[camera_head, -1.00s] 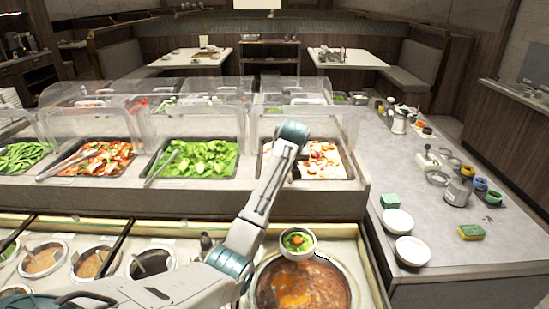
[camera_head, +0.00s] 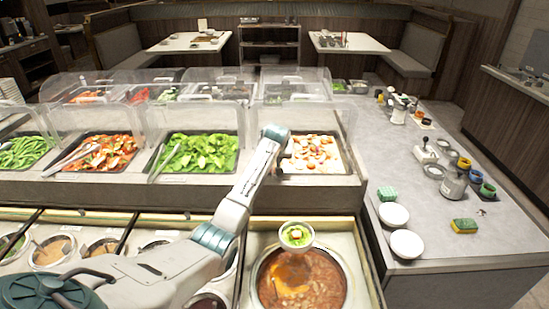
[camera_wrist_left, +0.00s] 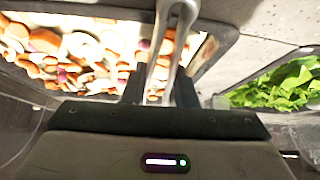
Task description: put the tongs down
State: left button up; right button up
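My left arm reaches from the left over the counter to the tray of sliced mixed vegetables (camera_head: 340,172). My right gripper is in neither view.
Clear guards stand over the food trays. Other tongs (camera_head: 165,160) lie on the green leaf tray (camera_head: 200,152). A small bowl with green food (camera_head: 297,235) is at the soup pot's (camera_head: 262,290) far edge. White bowls (camera_head: 407,244) stand on the right counter.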

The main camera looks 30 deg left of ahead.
pick_arm(q)
jog(key=shift+d+f, duration=0.1)
jog(key=shift+f, duration=0.05)
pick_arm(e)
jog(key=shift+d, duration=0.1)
pick_arm(q)
jog(key=shift+f, duration=0.4)
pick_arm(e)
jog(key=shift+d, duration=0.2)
pick_arm(q)
jog(key=o, duration=0.6)
jog(key=shift+c, duration=0.2)
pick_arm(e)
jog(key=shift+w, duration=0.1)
pick_arm(q)
jog(key=shift+r, duration=0.35)
jog(key=shift+b+v, duration=1.9)
jog(key=shift+v, duration=4.35)
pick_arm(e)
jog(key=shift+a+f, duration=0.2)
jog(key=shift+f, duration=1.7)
pick_arm(q)
jog(key=shift+w, duration=0.1)
